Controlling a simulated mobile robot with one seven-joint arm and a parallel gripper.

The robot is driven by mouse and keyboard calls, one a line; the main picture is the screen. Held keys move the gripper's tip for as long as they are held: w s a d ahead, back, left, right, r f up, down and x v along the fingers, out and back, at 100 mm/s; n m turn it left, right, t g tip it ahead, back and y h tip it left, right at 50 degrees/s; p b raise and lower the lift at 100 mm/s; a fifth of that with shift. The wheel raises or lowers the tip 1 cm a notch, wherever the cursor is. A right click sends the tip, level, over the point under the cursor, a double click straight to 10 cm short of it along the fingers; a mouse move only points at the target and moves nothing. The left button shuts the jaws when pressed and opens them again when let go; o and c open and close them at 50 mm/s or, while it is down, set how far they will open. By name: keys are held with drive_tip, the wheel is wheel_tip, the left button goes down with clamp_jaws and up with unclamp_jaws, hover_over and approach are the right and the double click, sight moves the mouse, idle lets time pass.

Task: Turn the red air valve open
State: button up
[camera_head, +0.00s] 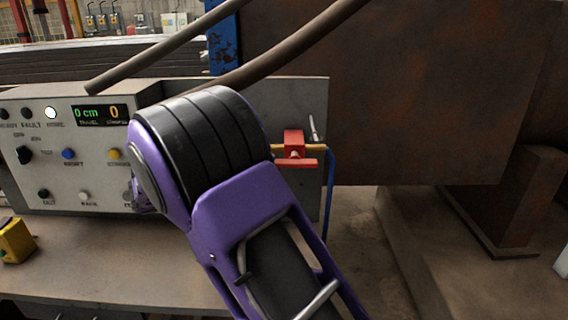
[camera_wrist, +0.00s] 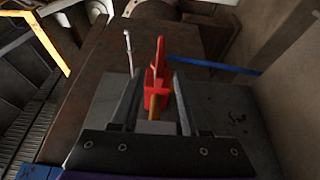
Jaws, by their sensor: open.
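The red air valve (camera_head: 293,144) sits on a brass pipe at the right part of a grey panel, with its red lever (camera_head: 295,162) lying roughly level. In the wrist view the valve (camera_wrist: 157,92) and pipe stand between the two fingers of my gripper (camera_wrist: 156,78). The fingers are open, with a visible gap on each side of the valve. The lever, edge on, points up in that view beyond the fingertips. In the head view my purple arm hides my fingers, so I cannot tell whether they touch anything.
A control box (camera_head: 60,140) with buttons and a display reading 0 cm stands at left. A blue hose (camera_head: 329,190) runs down right of the valve. A thin metal rod (camera_wrist: 128,48) stands beside the valve. Dark hoses (camera_head: 285,48) cross above. A big rusty block (camera_head: 420,90) fills the right.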

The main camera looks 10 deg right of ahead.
drive_tip(key=s+a, duration=0.2)
drive_tip(key=a, duration=0.8)
drive_tip(key=shift+a, duration=0.35)
